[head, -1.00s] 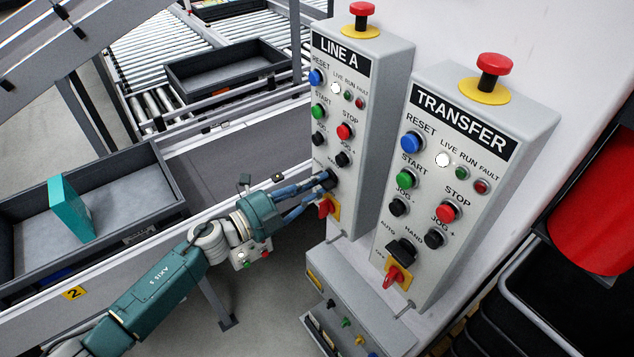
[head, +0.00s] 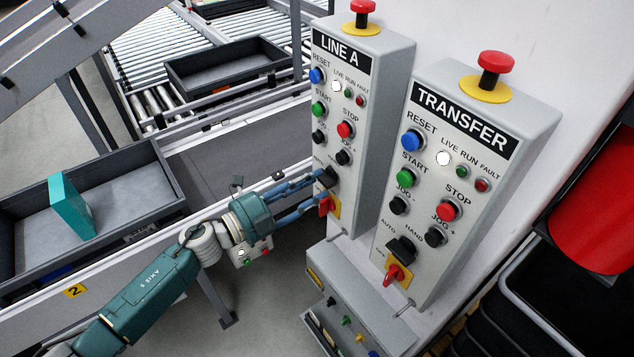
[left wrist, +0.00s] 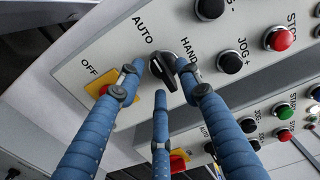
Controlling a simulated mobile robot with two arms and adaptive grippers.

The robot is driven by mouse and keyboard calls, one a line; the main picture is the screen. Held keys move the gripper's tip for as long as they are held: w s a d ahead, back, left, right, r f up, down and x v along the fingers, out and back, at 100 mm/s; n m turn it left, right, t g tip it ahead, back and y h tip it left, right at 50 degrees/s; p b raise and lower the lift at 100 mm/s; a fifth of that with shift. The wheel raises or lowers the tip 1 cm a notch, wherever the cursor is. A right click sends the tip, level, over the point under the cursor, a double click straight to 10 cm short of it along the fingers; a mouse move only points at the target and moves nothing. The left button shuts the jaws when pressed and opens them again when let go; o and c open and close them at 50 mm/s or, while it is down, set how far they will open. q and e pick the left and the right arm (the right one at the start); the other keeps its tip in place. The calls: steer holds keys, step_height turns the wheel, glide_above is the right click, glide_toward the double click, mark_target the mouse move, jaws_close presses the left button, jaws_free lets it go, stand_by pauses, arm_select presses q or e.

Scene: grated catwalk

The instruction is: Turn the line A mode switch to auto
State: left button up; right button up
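The Line A panel (head: 365,110) stands upright at the centre of the head view. Its black mode switch (head: 328,177) is low on the face, above a red and yellow isolator (head: 331,207). My left gripper (head: 320,190) is in front of the switch, its blue fingers spread. In the left wrist view the switch knob (left wrist: 166,72) sits among the three fingers of my left gripper (left wrist: 155,76). The left finger is clear of it; I cannot tell whether the right one touches. A pale knob mark appears on the AUTO side. My right gripper is out of view.
The similar Transfer panel (head: 455,180) stands close on the right, with its own switch and red isolator. A grey tote (head: 120,215) with a teal box (head: 70,207) lies at left on the conveyor. A grey box (head: 360,295) is below the panels.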

arm_select(q)
steer(key=v, duration=1)
steer(key=shift+a, duration=0.1)
